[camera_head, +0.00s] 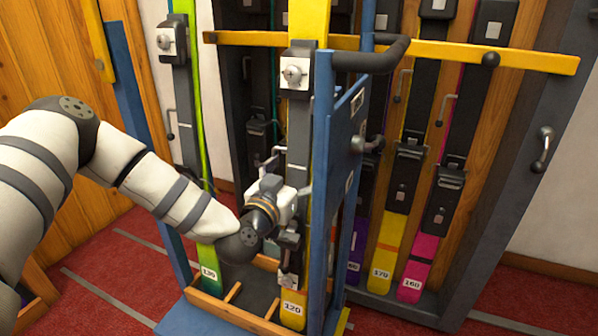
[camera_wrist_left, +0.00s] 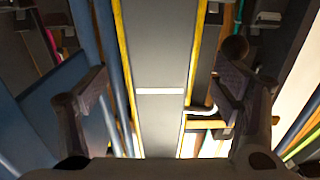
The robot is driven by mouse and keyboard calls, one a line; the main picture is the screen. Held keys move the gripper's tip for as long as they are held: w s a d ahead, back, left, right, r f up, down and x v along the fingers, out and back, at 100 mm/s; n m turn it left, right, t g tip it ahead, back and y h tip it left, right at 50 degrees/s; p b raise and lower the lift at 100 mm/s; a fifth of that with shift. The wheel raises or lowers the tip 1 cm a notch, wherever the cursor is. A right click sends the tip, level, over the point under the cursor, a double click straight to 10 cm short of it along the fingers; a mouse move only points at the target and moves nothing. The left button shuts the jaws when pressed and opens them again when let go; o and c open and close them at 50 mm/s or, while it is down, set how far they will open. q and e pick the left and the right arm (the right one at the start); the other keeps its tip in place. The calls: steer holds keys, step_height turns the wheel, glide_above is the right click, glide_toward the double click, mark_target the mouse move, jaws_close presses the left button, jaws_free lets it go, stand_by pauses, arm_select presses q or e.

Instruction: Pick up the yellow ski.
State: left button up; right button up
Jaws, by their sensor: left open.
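A yellow ski (camera_head: 293,312) marked 120, with a dark binding, stands upright in a blue wheeled rack in the head view. Its yellow top shows above the binding (camera_head: 296,72). My left gripper (camera_head: 288,178) is at the middle of this ski and partly covers it. In the left wrist view the ski (camera_wrist_left: 158,50) is a grey strip with yellow edges, running between the two open fingers of the left gripper (camera_wrist_left: 158,98). Neither finger visibly touches it. My right gripper is in neither view.
The blue rack's side panel (camera_head: 341,150) and black handle (camera_head: 372,57) stand just right of the ski. A green ski (camera_head: 209,272) marked 130 stands left. A wall rack (camera_head: 565,90) behind holds several skis, including another yellow one (camera_head: 381,270) marked 170.

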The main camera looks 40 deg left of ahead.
mark_target(298, 83)
arm_select(q)
steer(key=shift+w+a, duration=0.15)
steer(key=shift+w, duration=0.3)
steer(key=c, duration=1.7)
steer(key=shift+r, duration=0.2)
jaws_close()
steer(key=shift+r, duration=0.1)
step_height(298, 83, up, 18)
steer(key=p, duration=0.6)
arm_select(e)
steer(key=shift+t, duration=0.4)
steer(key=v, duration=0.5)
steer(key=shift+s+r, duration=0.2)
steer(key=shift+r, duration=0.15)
arm_select(q)
steer(key=shift+p, duration=0.55)
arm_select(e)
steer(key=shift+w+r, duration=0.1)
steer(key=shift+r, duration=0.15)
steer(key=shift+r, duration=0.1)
